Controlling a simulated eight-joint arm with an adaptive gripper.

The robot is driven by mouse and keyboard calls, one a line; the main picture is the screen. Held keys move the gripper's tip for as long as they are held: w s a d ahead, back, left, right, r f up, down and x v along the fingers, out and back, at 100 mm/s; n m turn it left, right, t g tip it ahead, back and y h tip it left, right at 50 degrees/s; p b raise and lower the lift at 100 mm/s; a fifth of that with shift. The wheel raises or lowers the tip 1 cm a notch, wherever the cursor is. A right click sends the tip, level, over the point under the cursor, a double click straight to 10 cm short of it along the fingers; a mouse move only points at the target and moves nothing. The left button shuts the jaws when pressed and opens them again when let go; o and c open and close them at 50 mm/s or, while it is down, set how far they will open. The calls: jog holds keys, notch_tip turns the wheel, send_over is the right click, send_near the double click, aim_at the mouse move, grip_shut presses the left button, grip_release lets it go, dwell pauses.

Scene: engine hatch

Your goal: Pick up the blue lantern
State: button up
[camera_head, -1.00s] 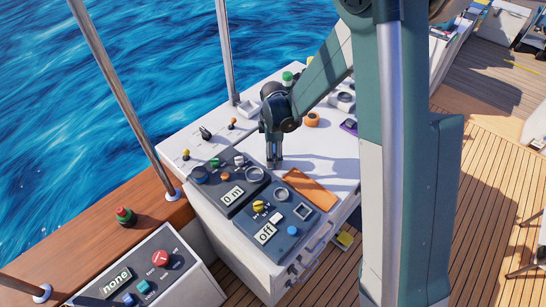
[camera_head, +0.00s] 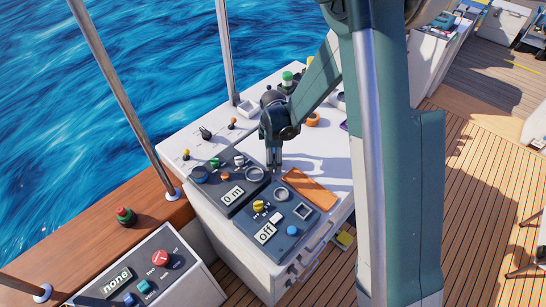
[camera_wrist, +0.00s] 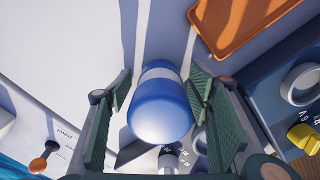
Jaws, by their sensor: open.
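The blue lantern (camera_wrist: 160,106), a rounded blue body with a pale band, shows in the wrist view between the two green ribbed fingers of my gripper (camera_wrist: 158,88). The fingers stand apart, with the lantern in the space between them. I cannot tell whether either finger touches it. In the head view my gripper (camera_head: 273,160) points down over the white console top, just behind the dark control panels. The lantern cannot be made out there.
An orange tray (camera_head: 310,187) lies right of my gripper. Small levers stand to the left, and an orange ring (camera_head: 313,119) lies behind.

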jog(key=c, duration=1.1)
jog(key=shift+o, duration=0.2)
jog(key=shift+r, duration=0.15)
jog(key=shift+r, duration=4.9)
